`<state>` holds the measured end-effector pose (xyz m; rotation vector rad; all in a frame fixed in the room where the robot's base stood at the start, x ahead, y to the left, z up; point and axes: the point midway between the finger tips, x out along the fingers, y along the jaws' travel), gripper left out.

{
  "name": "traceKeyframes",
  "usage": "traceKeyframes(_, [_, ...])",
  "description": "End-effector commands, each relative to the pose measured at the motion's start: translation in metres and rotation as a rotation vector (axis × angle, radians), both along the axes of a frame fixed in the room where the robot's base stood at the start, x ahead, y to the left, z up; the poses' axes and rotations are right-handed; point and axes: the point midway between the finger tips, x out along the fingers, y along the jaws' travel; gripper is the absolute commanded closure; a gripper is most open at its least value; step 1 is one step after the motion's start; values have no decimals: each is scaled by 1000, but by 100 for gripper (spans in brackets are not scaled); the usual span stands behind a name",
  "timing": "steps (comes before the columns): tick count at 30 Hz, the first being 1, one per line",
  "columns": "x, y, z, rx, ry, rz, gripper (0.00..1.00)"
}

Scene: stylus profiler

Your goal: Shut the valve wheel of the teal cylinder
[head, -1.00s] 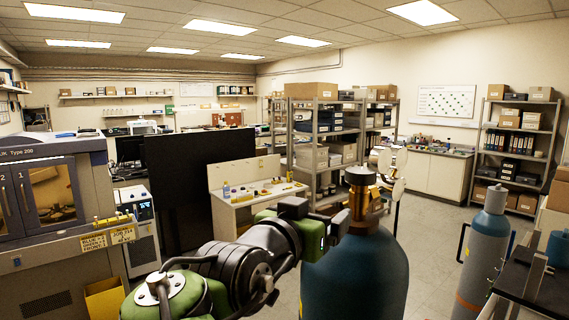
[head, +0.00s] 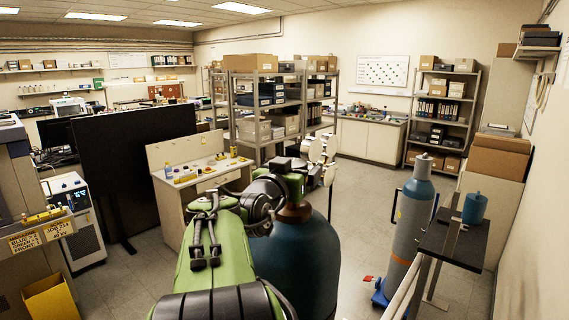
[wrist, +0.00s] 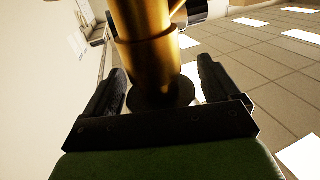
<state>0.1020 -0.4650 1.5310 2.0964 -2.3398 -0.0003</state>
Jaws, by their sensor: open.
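The large teal cylinder (head: 305,262) stands in front of me in the head view, its left side and top partly covered by my arm. Its brass valve (wrist: 145,52) fills the upper middle of the wrist view. A dark round part (wrist: 160,92), which looks like the valve wheel, sits at the near end of the brass, between my fingers. My gripper (wrist: 162,78) is open, one finger on each side of it. I cannot tell whether either finger touches it. In the head view the wheel is hidden behind my wrist.
A slimmer blue-grey cylinder (head: 410,215) stands on a blue trolley to the right, beside a dark-topped table (head: 452,243) with a small blue container (head: 475,208). A white bench (head: 205,178) and a black panel (head: 135,170) are at left. Floor is clear between the cylinders.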

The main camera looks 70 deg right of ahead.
Motion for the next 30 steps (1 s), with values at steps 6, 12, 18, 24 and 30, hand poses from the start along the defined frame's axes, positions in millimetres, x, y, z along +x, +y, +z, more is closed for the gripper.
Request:
traceKeyframes(6, [0, 0, -1, 0, 0, 1, 10])
traceKeyframes(12, [1, 0, -2, 0, 0, 1, 41])
traceKeyframes(18, [1, 0, -2, 1, 0, 1, 61])
traceKeyframes(24, [2, 0, -3, 1, -1, -29, 61])
traceKeyframes(30, [3, 0, -4, -1, -2, -130, 61])
